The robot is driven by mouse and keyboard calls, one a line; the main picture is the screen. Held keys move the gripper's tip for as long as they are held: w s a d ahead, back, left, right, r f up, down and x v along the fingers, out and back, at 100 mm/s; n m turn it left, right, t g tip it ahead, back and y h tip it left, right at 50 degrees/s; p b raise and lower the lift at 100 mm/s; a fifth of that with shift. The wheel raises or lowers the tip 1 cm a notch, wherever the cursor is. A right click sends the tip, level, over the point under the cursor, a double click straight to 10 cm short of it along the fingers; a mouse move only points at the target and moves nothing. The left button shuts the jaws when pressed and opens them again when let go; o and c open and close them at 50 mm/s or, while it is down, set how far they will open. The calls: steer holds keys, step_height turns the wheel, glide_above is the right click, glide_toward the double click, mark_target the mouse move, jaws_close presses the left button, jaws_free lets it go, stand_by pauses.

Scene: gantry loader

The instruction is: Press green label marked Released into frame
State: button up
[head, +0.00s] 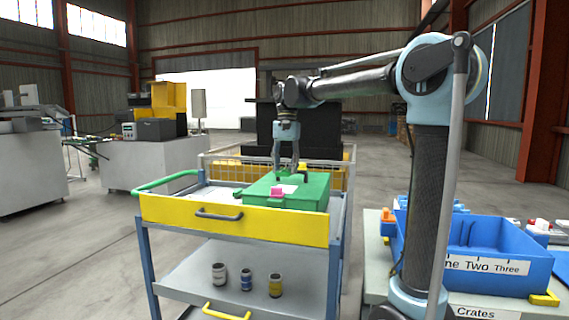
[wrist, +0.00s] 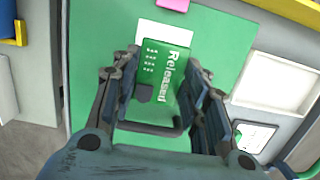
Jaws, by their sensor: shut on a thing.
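The green label (wrist: 170,75) shows the white word "Released" and small white marks in the wrist view. My gripper (wrist: 160,92) has a finger on each side of it and is shut on it. A dark grey block sits at the label's lower left. The label is over the green case (wrist: 95,65), also seen on the trolley top in the head view (head: 310,195). In the head view my gripper (head: 290,176) points down at the case's far part. A dark curved bar (wrist: 150,130) runs below the label. I cannot tell whether it is the frame, or whether the label touches the case.
A pink block (head: 277,194) and a white patch (head: 290,188) are on the case. A white rectangular tray (wrist: 278,82) lies right of the case in the wrist view. The trolley has a yellow drawer front (head: 235,219). Blue crates (head: 480,258) stand at right.

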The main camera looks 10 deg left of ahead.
mark_target(285, 189)
steer(key=shift+f, duration=2.2)
steer(key=shift+s, duration=0.2)
steer(key=shift+f, duration=0.4)
stand_by(0.4)
steer(key=o, duration=1.5)
steer(key=shift+r, duration=0.1)
steer(key=shift+r, duration=3.45)
